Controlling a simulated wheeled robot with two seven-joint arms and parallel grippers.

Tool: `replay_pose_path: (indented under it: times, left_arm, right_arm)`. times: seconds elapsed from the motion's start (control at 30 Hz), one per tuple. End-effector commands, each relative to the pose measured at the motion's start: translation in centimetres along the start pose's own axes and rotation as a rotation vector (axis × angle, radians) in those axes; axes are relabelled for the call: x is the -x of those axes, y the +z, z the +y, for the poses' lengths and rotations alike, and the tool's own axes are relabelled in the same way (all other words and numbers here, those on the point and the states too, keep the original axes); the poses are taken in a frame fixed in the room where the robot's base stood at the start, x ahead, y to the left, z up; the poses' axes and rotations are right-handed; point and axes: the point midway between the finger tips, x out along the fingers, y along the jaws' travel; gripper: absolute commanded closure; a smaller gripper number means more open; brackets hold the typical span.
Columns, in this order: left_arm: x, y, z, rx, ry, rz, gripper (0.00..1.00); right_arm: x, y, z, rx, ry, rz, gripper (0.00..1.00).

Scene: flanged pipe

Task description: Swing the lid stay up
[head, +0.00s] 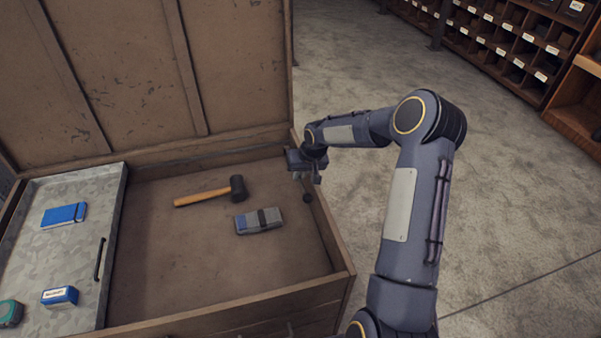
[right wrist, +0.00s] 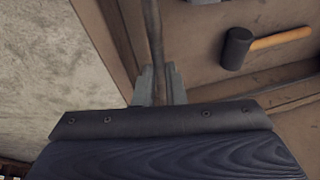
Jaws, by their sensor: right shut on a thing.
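The wooden chest (head: 345,280) stands with its lid (head: 130,70) raised at the back. The lid stay, a thin dark rod with a round knob (head: 307,197), is at the chest's right side wall. My right gripper (head: 306,178) is shut on the stay, with the knob just below the fingers in the head view. In the right wrist view the rod (right wrist: 154,35) runs down between the fingertips (right wrist: 158,85), and the gripper body hides its near part. My left gripper is not in view.
A mallet (head: 204,196) and a grey-blue block (head: 258,221) lie on the chest floor. A grey tray (head: 90,185) at the left holds a blue notebook (head: 63,215), a small blue box (head: 60,296) and a teal item (head: 10,313). Open concrete floor (head: 510,210) lies to the right.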

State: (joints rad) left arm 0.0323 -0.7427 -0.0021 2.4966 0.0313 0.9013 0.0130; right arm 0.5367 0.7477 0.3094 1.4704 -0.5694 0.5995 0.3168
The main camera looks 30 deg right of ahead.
Motion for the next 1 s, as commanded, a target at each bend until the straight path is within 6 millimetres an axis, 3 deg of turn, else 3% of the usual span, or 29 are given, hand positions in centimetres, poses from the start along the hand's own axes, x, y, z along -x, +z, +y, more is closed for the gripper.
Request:
replay_pose_path:
  times: [0.03, 0.3, 1.0]
  left_arm:
    - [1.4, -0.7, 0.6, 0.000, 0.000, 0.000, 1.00]
    - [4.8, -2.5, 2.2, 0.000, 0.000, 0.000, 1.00]
    - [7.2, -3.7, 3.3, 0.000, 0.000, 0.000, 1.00]
  right_arm:
    - [1.2, -0.6, -0.3, -0.005, 0.002, -0.027, 1.00]
    - [3.7, -2.9, -1.1, -0.040, 0.018, -0.231, 1.00]
    - [5.8, -6.2, -1.6, -0.088, 0.041, -0.495, 1.00]
